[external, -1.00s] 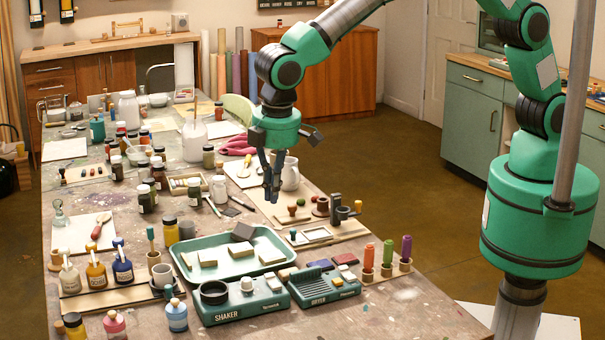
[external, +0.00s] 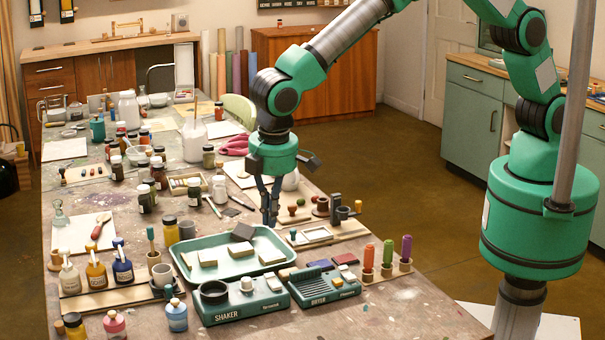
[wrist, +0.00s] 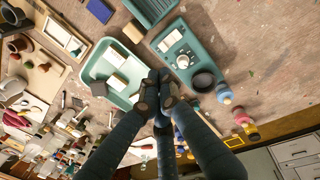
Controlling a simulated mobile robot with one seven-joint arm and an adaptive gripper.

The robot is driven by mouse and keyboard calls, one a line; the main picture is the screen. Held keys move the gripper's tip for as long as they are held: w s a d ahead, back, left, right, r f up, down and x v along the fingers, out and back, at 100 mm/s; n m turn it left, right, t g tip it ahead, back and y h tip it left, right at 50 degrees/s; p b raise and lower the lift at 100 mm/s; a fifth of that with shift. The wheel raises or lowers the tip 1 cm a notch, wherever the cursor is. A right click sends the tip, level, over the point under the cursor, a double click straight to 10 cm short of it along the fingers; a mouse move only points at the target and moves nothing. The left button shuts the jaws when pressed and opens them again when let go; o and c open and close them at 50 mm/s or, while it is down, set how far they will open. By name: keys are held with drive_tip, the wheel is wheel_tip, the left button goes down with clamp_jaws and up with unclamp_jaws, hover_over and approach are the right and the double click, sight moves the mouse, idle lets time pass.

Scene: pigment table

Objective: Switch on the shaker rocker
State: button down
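The shaker (external: 222,318) is a dark green box near the table's front, with a black ring, a pale knob (external: 247,284) and a small light switch part (external: 273,283) at its right end. The shaker (wrist: 190,48) also shows in the wrist view, right of my fingertips. Whether its rocker is on or off is too small to tell. My gripper (external: 270,222) hangs fingers down behind the shaker, above the far side of the tray, apart from the shaker. Its fingertips (wrist: 158,92) meet in the wrist view, with nothing visible between them.
The green dryer (external: 322,298) stands directly right of the shaker. Stamps and a frame on a board stand right of my gripper. Orange, green and purple-handled tools (external: 388,253) stand right of the dryer. Bottles stand at the left.

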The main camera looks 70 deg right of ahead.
sight(271, 275)
drive_tip(key=f+b, duration=0.1)
drive_tip(key=f, duration=0.3)
drive_tip(key=w+d+f+b, duration=0.1)
drive_tip(key=f, duration=0.8)
drive_tip(key=shift+w+d+b, duration=0.15)
drive_tip(key=shift+b, duration=0.25)
drive_tip(key=shift+d, duration=0.1)
drive_tip(key=shift+w+d+f+g+y+p, duration=0.15)
drive_tip(key=shift+f+g+y+p, duration=0.2)
drive_tip(key=shift+p, duration=0.3)
drive_tip(key=shift+s+a+r, duration=0.35)
drive_tip(key=shift+s+a, duration=0.2)
drive_tip(key=shift+a, duration=0.05)
drive_tip(key=shift+r, duration=0.1)
wheel_tip(271, 275, up, 14)
drive_tip(key=w+d+p, duration=0.1)
drive_tip(key=p, duration=0.3)
drive_tip(key=shift+w+d+f, duration=0.2)
